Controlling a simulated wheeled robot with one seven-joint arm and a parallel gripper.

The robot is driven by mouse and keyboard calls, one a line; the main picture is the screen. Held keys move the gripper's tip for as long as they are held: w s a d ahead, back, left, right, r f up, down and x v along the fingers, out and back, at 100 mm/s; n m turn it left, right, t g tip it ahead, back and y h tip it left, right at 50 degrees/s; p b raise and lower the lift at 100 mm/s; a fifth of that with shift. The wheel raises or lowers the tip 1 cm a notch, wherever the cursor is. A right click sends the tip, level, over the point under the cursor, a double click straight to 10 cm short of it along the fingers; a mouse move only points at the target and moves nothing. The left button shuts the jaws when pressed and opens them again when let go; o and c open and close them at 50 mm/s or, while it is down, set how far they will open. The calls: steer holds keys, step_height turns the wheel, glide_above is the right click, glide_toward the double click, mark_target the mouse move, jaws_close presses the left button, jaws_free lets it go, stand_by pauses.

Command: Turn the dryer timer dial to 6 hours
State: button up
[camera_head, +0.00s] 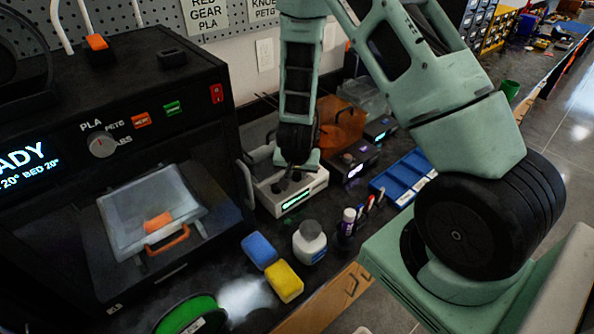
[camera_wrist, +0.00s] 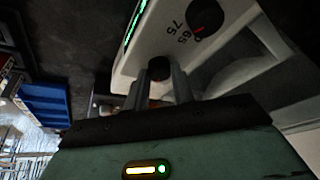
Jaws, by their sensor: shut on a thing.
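The filament dryer (camera_head: 318,183) is a white box with a lit green display, on the dark bench at the middle of the head view. The other knob, the timer dial (camera_wrist: 159,67), is between my fingertips. My gripper (camera_wrist: 159,82) is shut on that dial from above; in the head view my gripper (camera_head: 297,168) reaches down onto the dryer. The timer dial's marks and pointer are hidden or unreadable.
A black 3D printer (camera_head: 195,70) stands left of the dryer. A white bottle (camera_head: 310,243), a blue block (camera_head: 259,250) and a yellow block (camera_head: 284,281) are in front. A blue tray (camera_head: 404,178) and dark boxes stand to the right.

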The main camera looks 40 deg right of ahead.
steer(key=o, duration=1)
steer(key=p+v, duration=0.5)
steer(key=v, duration=1.2)
steer(key=shift+a+r, duration=0.1)
steer(key=shift+r, duration=0.05)
